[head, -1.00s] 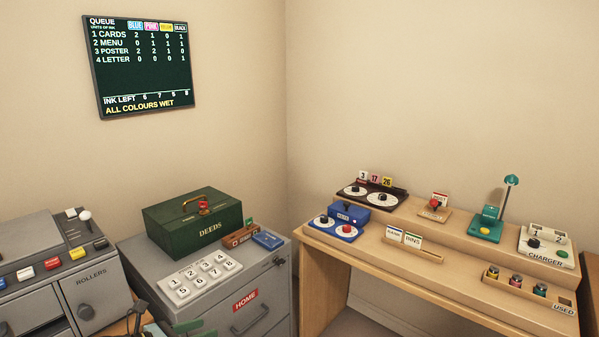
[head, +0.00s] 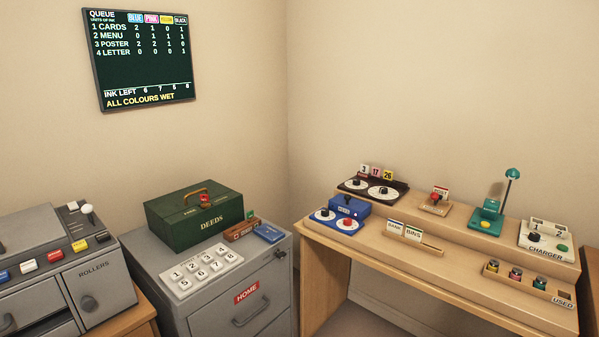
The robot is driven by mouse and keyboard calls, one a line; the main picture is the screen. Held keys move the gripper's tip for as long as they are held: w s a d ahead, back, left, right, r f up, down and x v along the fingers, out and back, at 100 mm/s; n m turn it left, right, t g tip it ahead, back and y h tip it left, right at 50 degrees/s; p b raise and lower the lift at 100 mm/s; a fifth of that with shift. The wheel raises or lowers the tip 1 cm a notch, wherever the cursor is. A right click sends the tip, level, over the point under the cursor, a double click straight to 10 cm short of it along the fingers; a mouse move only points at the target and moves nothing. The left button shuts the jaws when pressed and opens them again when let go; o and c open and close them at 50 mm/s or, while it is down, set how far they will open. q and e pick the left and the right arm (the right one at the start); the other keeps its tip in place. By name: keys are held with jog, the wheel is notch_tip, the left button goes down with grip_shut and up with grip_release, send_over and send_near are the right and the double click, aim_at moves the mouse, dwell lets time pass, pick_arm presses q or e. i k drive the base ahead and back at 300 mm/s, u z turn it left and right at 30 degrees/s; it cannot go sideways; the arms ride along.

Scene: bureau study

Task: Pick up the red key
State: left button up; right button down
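No separate key can be made out for certain. A small red piece (head: 205,199) shows at the front of the lid of the green DEEDS box (head: 175,232), below its brown handle; it may be the red key, but it is too small to tell. The box stands shut on the grey cabinet (head: 178,309). A red push-button (head: 55,256) sits on the grey printing machine at the left. Neither of my grippers is in view.
The desk (head: 400,269) at right bears dials, a red-knobbed stand (head: 435,198), a lamp and a charger (head: 548,240). A floor gap separates cabinet and desk.

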aim_at(204, 197)
jog(key=k, duration=0.45)
jog(key=z, duration=0.45)
jog(key=i, duration=1.25)
jog(key=u, duration=0.7)
